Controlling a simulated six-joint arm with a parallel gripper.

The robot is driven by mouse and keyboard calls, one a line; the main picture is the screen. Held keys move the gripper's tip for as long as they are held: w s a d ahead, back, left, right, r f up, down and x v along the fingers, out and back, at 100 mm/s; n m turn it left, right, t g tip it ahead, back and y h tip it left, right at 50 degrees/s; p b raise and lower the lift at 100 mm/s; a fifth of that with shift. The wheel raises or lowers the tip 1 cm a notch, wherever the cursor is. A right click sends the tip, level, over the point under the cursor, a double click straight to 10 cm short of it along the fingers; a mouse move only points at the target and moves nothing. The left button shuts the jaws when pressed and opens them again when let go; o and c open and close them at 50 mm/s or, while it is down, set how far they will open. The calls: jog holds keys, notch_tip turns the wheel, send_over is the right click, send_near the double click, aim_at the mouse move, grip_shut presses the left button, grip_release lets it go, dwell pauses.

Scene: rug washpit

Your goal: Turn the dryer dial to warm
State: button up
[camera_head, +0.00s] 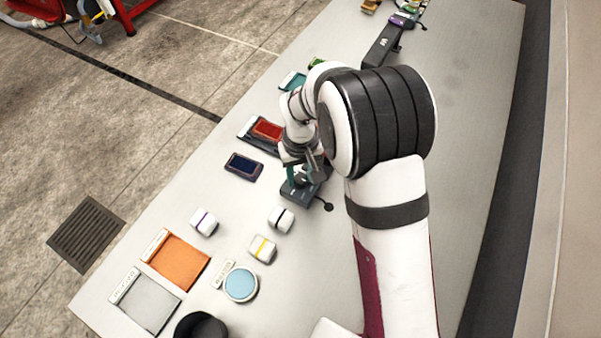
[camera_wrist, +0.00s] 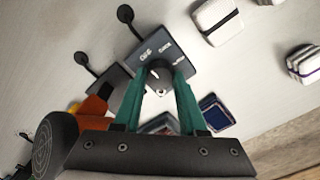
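The dryer control is a dark grey box (camera_head: 315,190) on the table, partly hidden by my gripper in the head view. In the wrist view the box (camera_wrist: 180,45) shows white labels too small to read surely along its face. Its round dark dial (camera_wrist: 159,77) has a small white mark facing up and slightly left, towards the leftmost label. My gripper (camera_wrist: 161,72) has two teal fingers, one on each side of the dial. The dial nearly fills the gap; I cannot tell whether the fingers press on it. The gripper also shows in the head view (camera_head: 301,177).
A black-knobbed lever (camera_head: 327,207) sticks out beside the box. White blocks (camera_head: 282,219) with coloured bands, an orange mat (camera_head: 176,262), a grey mat (camera_head: 146,302) and a blue round dish (camera_head: 241,284) lie nearer. A dark blue device (camera_head: 244,166) and a red-topped tray (camera_head: 267,130) lie to the left.

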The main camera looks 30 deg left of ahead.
grip_shut()
jog(key=shift+m, duration=0.3)
jog(key=m, duration=0.3)
jog(key=shift+m, duration=0.4)
jog(key=m, duration=0.4)
jog(key=shift+m, duration=0.3)
jog(key=m, duration=1)
jog(key=shift+m, duration=0.4)
